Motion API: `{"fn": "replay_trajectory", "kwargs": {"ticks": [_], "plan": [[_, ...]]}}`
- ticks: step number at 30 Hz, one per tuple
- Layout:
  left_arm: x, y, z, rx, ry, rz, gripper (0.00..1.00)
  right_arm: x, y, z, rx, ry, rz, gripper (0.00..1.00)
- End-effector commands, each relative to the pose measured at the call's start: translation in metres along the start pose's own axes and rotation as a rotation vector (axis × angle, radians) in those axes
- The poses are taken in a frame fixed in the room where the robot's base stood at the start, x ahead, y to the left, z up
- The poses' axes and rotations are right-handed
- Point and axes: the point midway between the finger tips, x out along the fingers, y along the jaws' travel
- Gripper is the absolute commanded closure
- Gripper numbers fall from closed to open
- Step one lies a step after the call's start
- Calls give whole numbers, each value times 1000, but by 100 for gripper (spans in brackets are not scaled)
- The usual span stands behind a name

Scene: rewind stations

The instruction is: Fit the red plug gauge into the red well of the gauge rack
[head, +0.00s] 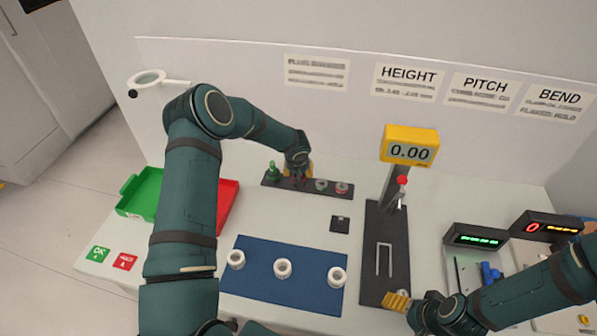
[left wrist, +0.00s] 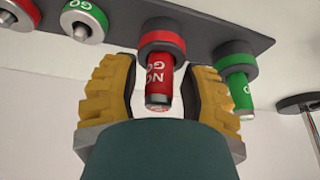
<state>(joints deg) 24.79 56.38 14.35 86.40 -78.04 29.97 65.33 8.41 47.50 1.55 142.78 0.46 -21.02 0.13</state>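The red plug gauge (left wrist: 160,75), marked NO GO, has a grey collar with a red ring. It stands at the dark gauge rack (head: 310,187), and its collar appears seated there like that of the green plug beside it. Its red well is hidden under the collar. My left gripper (head: 299,175) is at the rack. In the left wrist view its yellow fingers (left wrist: 157,95) are open on both sides of the red plug, with a visible gap on each side. My right gripper (head: 397,301) is low at the right, by the height gauge base; its finger opening is unclear.
A green plug (head: 273,171) stands beside the red one. Grey pieces with a green ring (head: 321,185) and a red ring (head: 341,188) sit farther right on the rack. A blue mat (head: 260,258) with three white rings lies in front. The height gauge (head: 386,245) stands right.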

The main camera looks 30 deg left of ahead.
Motion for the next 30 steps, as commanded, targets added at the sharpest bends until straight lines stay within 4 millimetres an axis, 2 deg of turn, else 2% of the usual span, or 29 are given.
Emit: {"fn": "replay_trajectory", "kwargs": {"ticks": [5, 7, 21, 25, 30], "plan": [[-4, 0, -2, 0, 0, 0, 56, -6, -2, -1, 0, 0, -1, 19], [-12, 0, -3, 1, 3, 0, 56, -5, -2, -1, 0, 0, -1, 19], [-102, 0, -2, 1, 4, -1, 56, -1, 0, 0, 0, 0, 0, 19], [-115, 0, -2, 0, 2, -1, 56, -1, 0, 0, 0, 0, 0, 19], [-122, 0, -1, 0, 0, 0, 56, -1, 0, 0, 0, 0, 0, 19]]}}
